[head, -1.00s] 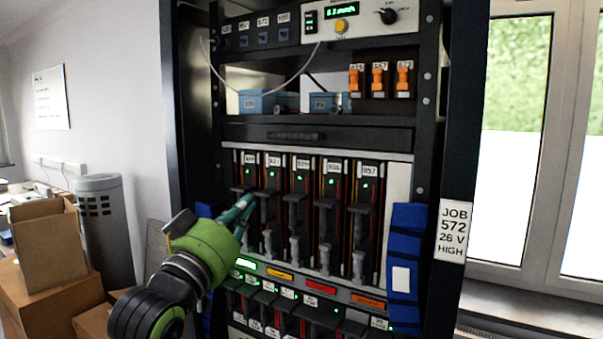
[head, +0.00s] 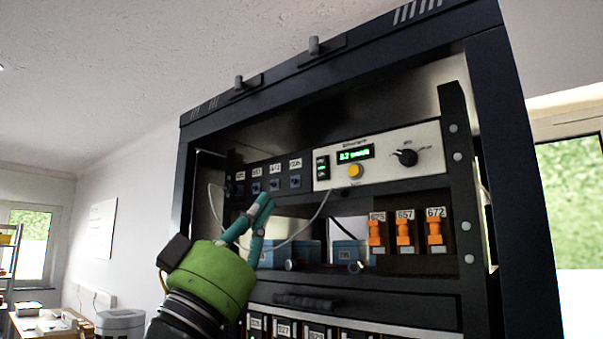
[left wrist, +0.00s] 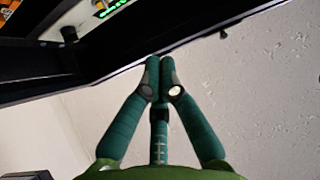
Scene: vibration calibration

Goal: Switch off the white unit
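The white unit (head: 381,158) is a pale panel at the upper part of the black rack in the head view. It has a lit green display (head: 355,153), a yellow button (head: 354,171), a black knob (head: 406,157) and a small dark block (head: 322,167) at its left end. Part of it seems to show at the top left of the left wrist view (left wrist: 107,8). My left gripper (head: 265,203) is in front of the rack, below and left of the unit. Its teal fingertips are together in the left wrist view (left wrist: 160,62), with nothing seen between them. My right gripper is out of view.
Left of the unit is a row of blue sockets (head: 275,184). Below are blue boxes (head: 285,254), thin cables and orange switches (head: 405,234). A drawer (head: 350,301) lies lower. Rack posts frame both sides.

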